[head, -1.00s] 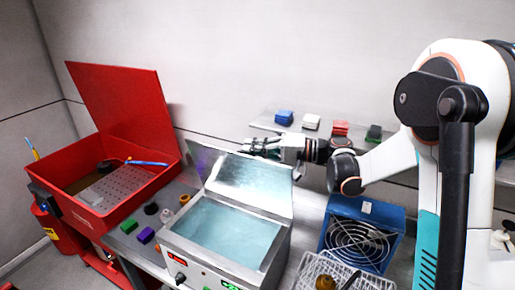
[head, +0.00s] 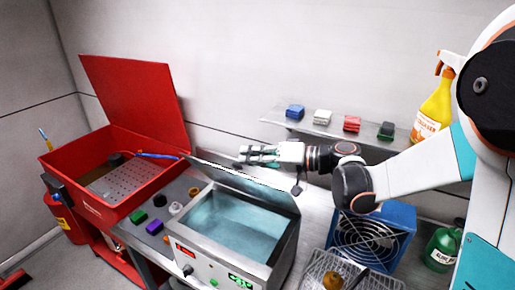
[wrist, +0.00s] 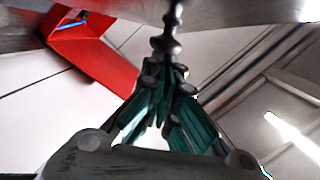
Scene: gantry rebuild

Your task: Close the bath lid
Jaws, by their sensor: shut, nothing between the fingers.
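The bath (head: 238,228) is a steel box of clear bluish liquid with displays on its front. Its metal lid (head: 245,180) is hinged at the back and tilted partway over the bath, seen almost edge-on; the liquid still shows beneath it. My gripper (head: 243,155) is at the lid's back side, just above its upper edge in the head view; I cannot tell whether it touches. In the wrist view, the fingers (wrist: 162,70) are together with nothing between them. A blurred grey metal surface (wrist: 240,10) lies close beyond the tips.
A red open-lidded tank (head: 125,165) stands left. Green, purple and round pieces lie between it and the bath. A blue fan unit (head: 370,240) and a wire basket (head: 325,275) stand right. A wall shelf (head: 330,130) with several coloured blocks runs behind my arm.

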